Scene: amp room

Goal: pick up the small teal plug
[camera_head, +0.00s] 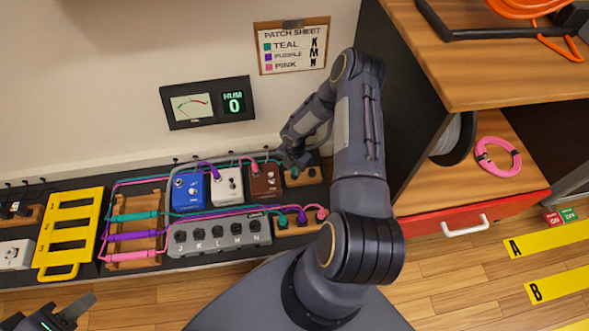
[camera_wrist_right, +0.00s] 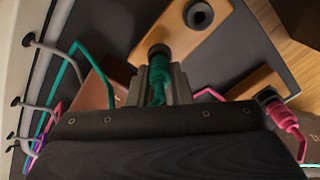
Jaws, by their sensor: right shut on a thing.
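The small teal plug (camera_wrist_right: 157,92) is between the two fingers of my right gripper (camera_wrist_right: 160,82), which is shut on it. Its front end meets a dark round socket (camera_wrist_right: 160,52) in a wooden block (camera_wrist_right: 178,40); how deep it sits cannot be told. In the head view my right gripper (camera_head: 293,158) is over the back wooden block (camera_head: 308,180), and the plug there is mostly hidden. My left gripper (camera_head: 68,312) is at the lower left edge, partly cut off, away from the plugs.
A front wooden block (camera_head: 298,229) holds teal, purple and pink plugs. Left of it are a grey switch box (camera_head: 215,238), pedals (camera_head: 228,186), a cable rack (camera_head: 133,258) and a yellow frame (camera_head: 70,235). A wooden cabinet (camera_head: 500,65) stands right of my right arm.

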